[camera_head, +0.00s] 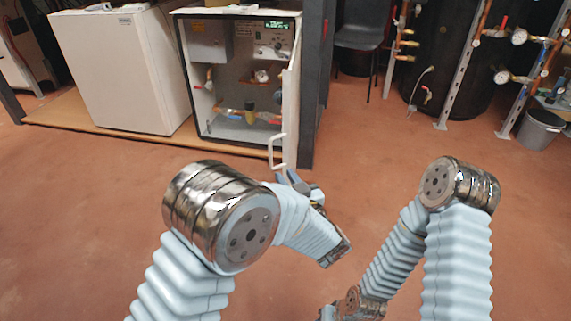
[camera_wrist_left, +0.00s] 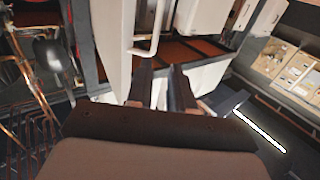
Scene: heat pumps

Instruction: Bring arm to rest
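My left arm comes in from the left and bends at a metal joint. My left gripper (camera_head: 285,176) is just below the white handle (camera_head: 276,152) of the open cabinet door (camera_head: 290,112). In the left wrist view the two dark fingers (camera_wrist_left: 163,76) are apart with nothing between them. The white handle (camera_wrist_left: 154,32) shows beyond the fingertips, and the fingers are not closed around it. My right arm folds down at the lower right of the head view; its gripper cannot be made out.
The open heat pump cabinet (camera_head: 240,80) holds pipes and valves. A white closed unit (camera_head: 125,70) stands left of it on a wooden base (camera_head: 75,127). A chair (camera_head: 362,35), dark tank (camera_head: 450,60), gauged pipes and a grey bucket (camera_head: 540,128) are at the back right. The reddish floor between is clear.

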